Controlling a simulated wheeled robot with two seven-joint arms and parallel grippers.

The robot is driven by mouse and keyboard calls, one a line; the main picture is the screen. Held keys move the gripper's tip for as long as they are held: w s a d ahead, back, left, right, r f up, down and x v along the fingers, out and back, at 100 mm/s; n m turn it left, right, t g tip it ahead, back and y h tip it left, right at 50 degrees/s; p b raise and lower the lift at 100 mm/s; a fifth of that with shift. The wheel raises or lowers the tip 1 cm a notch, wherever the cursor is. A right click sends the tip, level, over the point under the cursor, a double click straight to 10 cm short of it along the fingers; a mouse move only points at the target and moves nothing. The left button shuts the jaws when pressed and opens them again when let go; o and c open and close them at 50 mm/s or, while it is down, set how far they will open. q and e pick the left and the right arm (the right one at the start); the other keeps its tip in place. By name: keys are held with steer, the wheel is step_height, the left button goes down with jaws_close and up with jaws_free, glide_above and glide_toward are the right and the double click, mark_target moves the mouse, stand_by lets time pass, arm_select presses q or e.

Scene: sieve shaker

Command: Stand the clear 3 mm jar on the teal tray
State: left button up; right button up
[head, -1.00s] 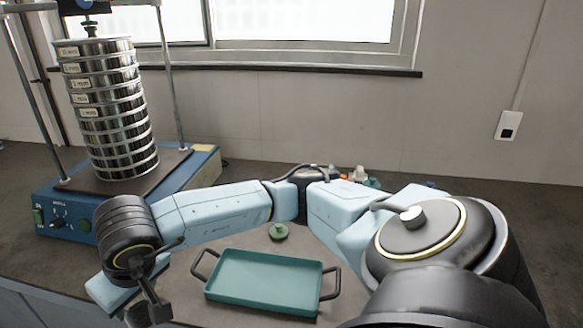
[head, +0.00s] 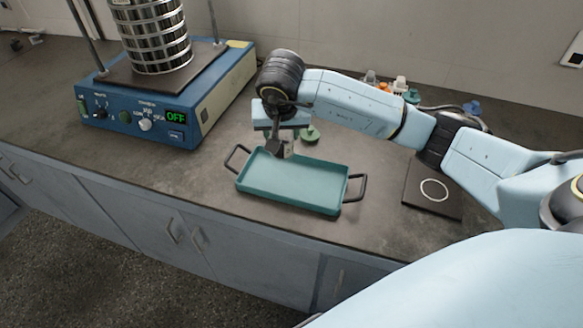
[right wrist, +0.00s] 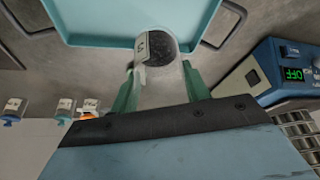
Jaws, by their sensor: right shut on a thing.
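The teal tray (head: 318,192) with two dark handles lies on the counter, empty where it shows; it also fills the top of the right wrist view (right wrist: 95,22). My right gripper (head: 282,150) is at the tray's back left part. In the right wrist view its green fingers (right wrist: 160,88) are shut on a clear jar (right wrist: 158,52) with a white label and dark grains. The jar overlaps the tray's edge there; I cannot tell whether it touches the tray. The jar is hardly discernible in the head view. My left gripper is not in view.
A blue sieve shaker (head: 165,95) with stacked sieves stands at the left, its display reading OFF. A dark plate with a white ring (head: 433,205) is at the right. Several colour-capped jars (head: 399,84) stand at the back.

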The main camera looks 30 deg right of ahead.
mark_target(282, 151)
step_height(282, 151, down, 6)
steer(key=shift+r, duration=0.15)
step_height(282, 151, down, 2)
steer(key=shift+f+b, duration=0.25)
steer(key=shift+b, duration=0.1)
steer(key=shift+f, duration=0.25)
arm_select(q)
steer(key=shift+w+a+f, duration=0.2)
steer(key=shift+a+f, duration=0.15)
arm_select(e)
steer(key=shift+f, duration=0.1)
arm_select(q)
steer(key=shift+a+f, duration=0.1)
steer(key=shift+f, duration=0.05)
arm_select(e)
steer(key=o, duration=1.1)
